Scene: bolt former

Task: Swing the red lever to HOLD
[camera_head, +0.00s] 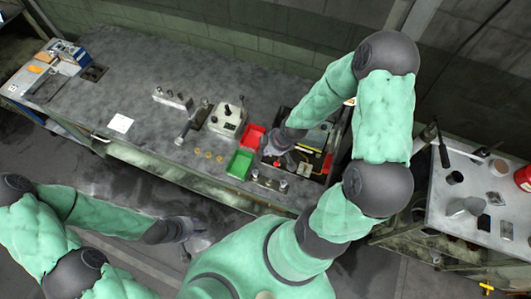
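The bolt former (310,160) is a dark, open-topped machine set into the right part of the bench. A small red part (277,164) shows just below my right gripper, and a red bar (327,164) stands at the machine's right side. I cannot tell which is the red lever, and no HOLD mark is readable. My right gripper (275,148) reaches down over the machine's left part, close to the small red part; touching or apart is unclear. Its fingers are too small to read. My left gripper (198,242) hangs over the floor in front of the bench, away from the machine.
A red tray (252,137) and a green tray (239,165) sit left of the machine. A pale box with black handles (228,119) stands behind them. Several brass rings lie on the bench (140,90). A side table (440,215) with a red can (524,178) stands right.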

